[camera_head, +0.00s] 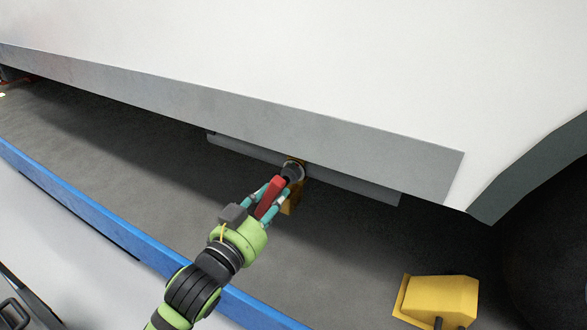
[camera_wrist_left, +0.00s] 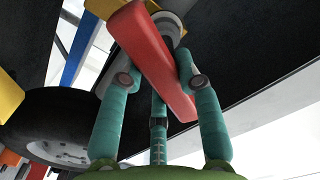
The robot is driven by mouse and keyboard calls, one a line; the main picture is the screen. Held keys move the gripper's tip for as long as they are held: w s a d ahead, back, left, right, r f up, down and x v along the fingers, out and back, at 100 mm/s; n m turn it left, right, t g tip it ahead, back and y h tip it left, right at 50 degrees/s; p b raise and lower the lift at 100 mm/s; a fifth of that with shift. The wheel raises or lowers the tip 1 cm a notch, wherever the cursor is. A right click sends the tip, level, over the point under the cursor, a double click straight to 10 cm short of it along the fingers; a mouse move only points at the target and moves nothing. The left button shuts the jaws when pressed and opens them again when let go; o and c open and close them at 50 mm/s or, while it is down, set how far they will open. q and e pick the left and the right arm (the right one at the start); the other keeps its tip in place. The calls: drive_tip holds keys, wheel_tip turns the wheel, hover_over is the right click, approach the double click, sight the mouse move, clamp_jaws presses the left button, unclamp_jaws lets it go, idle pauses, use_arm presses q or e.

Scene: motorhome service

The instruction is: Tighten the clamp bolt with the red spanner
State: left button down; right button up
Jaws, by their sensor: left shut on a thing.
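My left gripper (camera_head: 272,196), green with teal fingers, is shut on the red spanner (camera_head: 267,200) below the motorhome's lower edge. In the left wrist view the red spanner (camera_wrist_left: 150,58) runs slantwise between the teal fingers (camera_wrist_left: 160,95). The spanner's far end is at a dark round fitting (camera_head: 292,171) with a yellow rim, under the grey skirt. A grey cylindrical part (camera_wrist_left: 168,22) shows behind the spanner in the wrist view. The clamp bolt itself is not clearly visible, and I cannot tell whether the spanner is seated on it. My right gripper is not in view.
The motorhome's white side and grey skirt (camera_head: 250,115) overhang the work spot. A grey bar (camera_head: 355,184) runs beneath it. A yellow wheel chock (camera_head: 440,299) stands at lower right by the dark wheel. A blue strip (camera_head: 110,222) edges the dark floor, which is mostly clear.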

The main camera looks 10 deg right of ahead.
use_arm(q)
drive_tip(key=shift+r, duration=0.1)
drive_tip(key=shift+m, duration=0.8)
drive_tip(key=shift+m+p, duration=0.3)
drive_tip(key=shift+m, duration=0.2)
drive_tip(key=shift+m+p, duration=0.35)
drive_tip(key=shift+m, duration=0.65)
drive_tip(key=shift+a, duration=0.1)
drive_tip(key=shift+m+p, duration=0.3)
drive_tip(key=shift+m, duration=1.1)
